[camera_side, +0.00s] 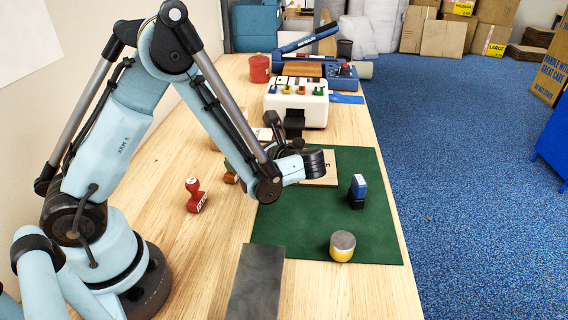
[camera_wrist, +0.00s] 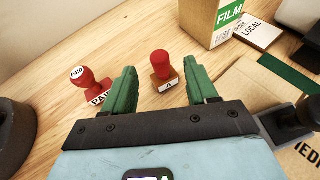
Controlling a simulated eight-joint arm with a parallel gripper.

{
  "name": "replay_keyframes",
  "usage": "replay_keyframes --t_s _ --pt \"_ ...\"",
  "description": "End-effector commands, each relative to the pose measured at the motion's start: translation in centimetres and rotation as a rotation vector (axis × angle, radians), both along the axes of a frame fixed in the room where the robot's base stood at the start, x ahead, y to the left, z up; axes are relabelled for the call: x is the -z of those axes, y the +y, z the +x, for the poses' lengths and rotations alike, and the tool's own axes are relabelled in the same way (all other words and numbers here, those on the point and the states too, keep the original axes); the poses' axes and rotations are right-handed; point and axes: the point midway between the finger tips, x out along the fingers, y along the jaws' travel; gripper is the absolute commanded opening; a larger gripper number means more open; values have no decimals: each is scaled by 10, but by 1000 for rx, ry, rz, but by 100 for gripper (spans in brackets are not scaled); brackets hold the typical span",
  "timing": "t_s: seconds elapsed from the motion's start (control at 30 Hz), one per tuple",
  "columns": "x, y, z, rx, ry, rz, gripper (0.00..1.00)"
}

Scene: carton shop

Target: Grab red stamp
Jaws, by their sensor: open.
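Two stamps with red handles show in the wrist view. One is all red (camera_wrist: 90,80), with PAID on its top and base. It stands just left of my left finger, and in the side view it stands (camera_side: 194,187) on the bare wood left of the mat. The other has a red handle on a wooden base marked A (camera_wrist: 161,66); it appears between my green fingers, past their tips. My gripper (camera_wrist: 160,68) is open with nothing between its fingers that I can see held.
A FILM carton (camera_wrist: 213,18) stands behind the stamps. The green mat (camera_side: 285,232) holds a cardboard sheet (camera_side: 331,167), a blue stamp (camera_side: 358,187) and a yellow tin (camera_side: 342,247). A dark plate (camera_side: 256,285) lies in front. A white rack (camera_side: 297,104) stands behind.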

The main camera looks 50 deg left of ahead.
Motion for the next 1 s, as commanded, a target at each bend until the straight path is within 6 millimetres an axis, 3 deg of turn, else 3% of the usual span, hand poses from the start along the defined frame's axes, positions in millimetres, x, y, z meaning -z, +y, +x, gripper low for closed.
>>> replay_keyframes --t_s 0.27,0.6,0.9,1.0 --pt "9 19 -4 -4 11 7 58" --pt "27 63 -12 -4 8 6 58" --pt "29 68 -13 -1 9 5 58" --pt "29 68 -13 -1 8 6 46"
